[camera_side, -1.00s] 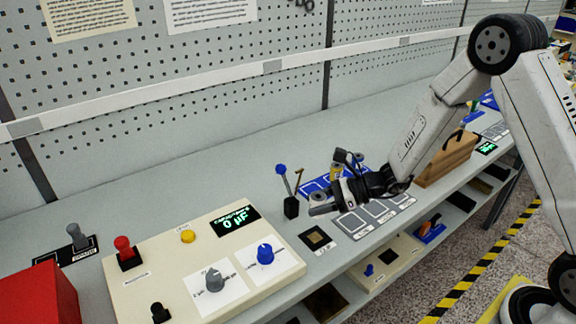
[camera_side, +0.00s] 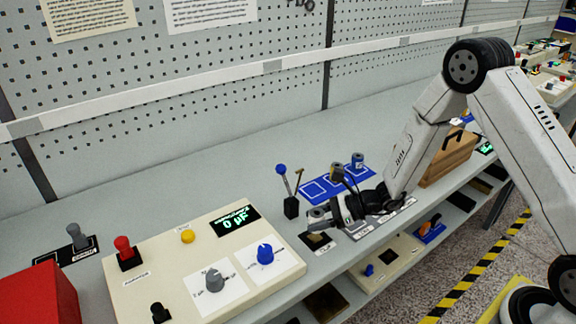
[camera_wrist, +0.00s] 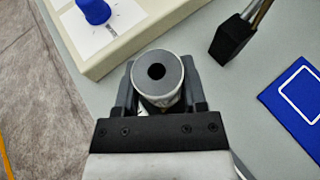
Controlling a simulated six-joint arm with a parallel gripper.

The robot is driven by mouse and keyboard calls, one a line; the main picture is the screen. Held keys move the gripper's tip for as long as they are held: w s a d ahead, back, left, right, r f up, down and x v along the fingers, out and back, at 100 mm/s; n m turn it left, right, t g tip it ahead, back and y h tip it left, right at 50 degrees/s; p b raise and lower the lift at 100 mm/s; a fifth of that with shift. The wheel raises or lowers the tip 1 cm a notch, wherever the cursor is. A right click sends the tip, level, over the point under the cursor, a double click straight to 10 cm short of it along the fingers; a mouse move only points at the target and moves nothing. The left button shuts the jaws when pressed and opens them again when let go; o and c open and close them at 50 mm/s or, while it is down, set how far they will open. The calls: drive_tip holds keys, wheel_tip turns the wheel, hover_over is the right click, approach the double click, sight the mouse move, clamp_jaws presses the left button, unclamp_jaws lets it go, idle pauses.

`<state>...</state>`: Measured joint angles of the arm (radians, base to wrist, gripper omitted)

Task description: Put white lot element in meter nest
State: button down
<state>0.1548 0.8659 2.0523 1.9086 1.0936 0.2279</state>
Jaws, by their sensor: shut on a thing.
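The white lot element (camera_wrist: 158,82) is a short cylinder with a grey top, a dark centre hole and a pale side. My gripper (camera_side: 322,219) is shut on it, with one finger on each side in the wrist view. In the side view the element (camera_side: 317,215) shows small at the gripper's tip. The meter nest (camera_side: 318,243) is a dark square plate by the meter box's right edge. The gripper is over it and hides part of it. I cannot tell the height of the element above the nest.
The cream meter box (camera_side: 150,279) with knobs and a display reading 0 µF stands left of the gripper. A black block with levers (camera_side: 291,207) stands behind. A blue mat (camera_side: 313,190) holds a yellowish cylinder (camera_side: 337,172) and a blue one (camera_side: 358,160). A wooden box (camera_side: 449,158) stands right.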

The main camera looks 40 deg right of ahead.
drive_tip(key=shift+f, duration=1.4)
drive_tip(key=shift+f, duration=0.1)
drive_tip(key=shift+c, duration=0.7)
unclamp_jaws()
drive_tip(key=v, duration=1.2)
